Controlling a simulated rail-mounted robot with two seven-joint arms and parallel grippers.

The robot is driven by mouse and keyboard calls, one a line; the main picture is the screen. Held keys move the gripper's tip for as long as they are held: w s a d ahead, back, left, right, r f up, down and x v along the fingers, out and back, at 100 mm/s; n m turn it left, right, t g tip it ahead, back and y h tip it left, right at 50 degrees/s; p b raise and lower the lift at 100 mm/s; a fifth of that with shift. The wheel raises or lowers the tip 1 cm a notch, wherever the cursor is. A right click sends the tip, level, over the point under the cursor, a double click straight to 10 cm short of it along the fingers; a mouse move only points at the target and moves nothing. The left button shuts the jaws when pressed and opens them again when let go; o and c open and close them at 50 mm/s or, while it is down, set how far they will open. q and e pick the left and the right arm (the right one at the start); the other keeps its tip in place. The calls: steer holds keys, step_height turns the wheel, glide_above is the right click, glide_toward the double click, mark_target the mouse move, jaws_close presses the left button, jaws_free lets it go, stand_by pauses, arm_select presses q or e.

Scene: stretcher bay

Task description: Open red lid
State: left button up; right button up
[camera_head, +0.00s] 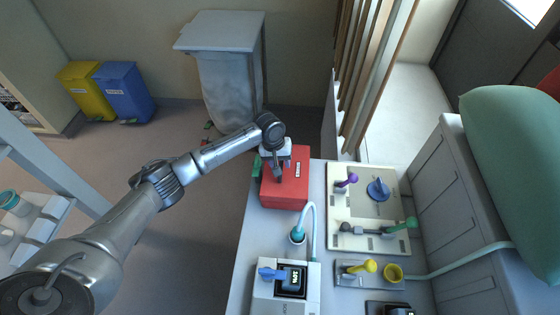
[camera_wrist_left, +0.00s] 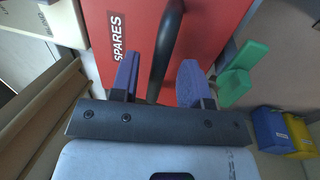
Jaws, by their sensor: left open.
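The red box with its red lid (camera_head: 292,187) stands on the grey counter, and the lid looks closed. In the left wrist view the red lid (camera_wrist_left: 228,25) fills the top, with a dark label reading SPARES. A black bar handle (camera_wrist_left: 167,45) crosses it. My left gripper (camera_head: 279,172) is over the lid. In the left wrist view its two purple-padded fingers (camera_wrist_left: 158,80) are open, one on each side of the handle with gaps. I cannot tell whether the fingertips touch the lid. My right gripper is not in view.
A green piece (camera_head: 257,167) sits at the box's left side.

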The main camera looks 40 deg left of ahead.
arm_select(q)
jaws_close()
stand_by(0.5)
